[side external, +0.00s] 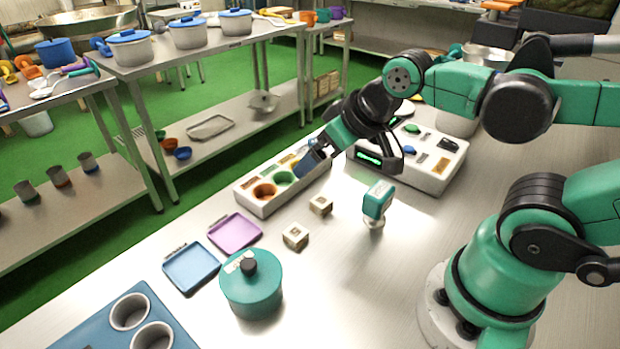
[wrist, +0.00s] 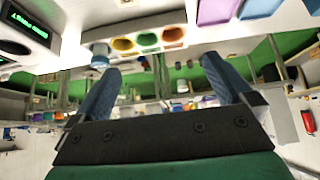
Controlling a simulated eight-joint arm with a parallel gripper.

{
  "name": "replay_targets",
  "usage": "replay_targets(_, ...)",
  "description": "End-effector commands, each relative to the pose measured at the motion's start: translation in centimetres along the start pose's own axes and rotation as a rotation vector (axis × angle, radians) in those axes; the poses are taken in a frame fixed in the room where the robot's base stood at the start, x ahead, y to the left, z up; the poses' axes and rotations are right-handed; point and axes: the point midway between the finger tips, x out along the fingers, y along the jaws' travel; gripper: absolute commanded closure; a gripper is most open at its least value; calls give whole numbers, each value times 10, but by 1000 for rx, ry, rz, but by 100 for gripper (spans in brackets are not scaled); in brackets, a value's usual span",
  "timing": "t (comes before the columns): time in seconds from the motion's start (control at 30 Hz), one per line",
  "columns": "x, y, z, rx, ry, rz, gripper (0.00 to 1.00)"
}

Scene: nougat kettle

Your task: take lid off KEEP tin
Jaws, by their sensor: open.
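A round teal tin (side external: 252,296) stands on the steel table at the front left of the side view. Its teal lid (side external: 268,264) is on it, with a black knob (side external: 248,267) on top and a pale label too small to read. My gripper (side external: 312,160) is away from the tin, farther back and to the right, near the white box with coloured wells. In the wrist view my gripper (wrist: 162,70) shows its two blue fingers spread apart with nothing between them. I cannot make out the tin in the wrist view.
Purple (side external: 235,233) and blue (side external: 191,267) trays lie behind the tin. Two wooden blocks (side external: 295,237) and a teal upright device (side external: 377,203) stand to its right. The white welled box (side external: 262,206) is farther back. A blue holder with metal cups (side external: 130,311) is at front left.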

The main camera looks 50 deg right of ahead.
Motion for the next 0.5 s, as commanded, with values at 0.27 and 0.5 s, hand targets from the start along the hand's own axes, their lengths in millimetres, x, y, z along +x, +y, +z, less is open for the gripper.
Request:
replay_targets(0.27,0,0,0,0,0,0,35)
replay_targets(0.5,2,-19,-1,-75,-27,-47,35)
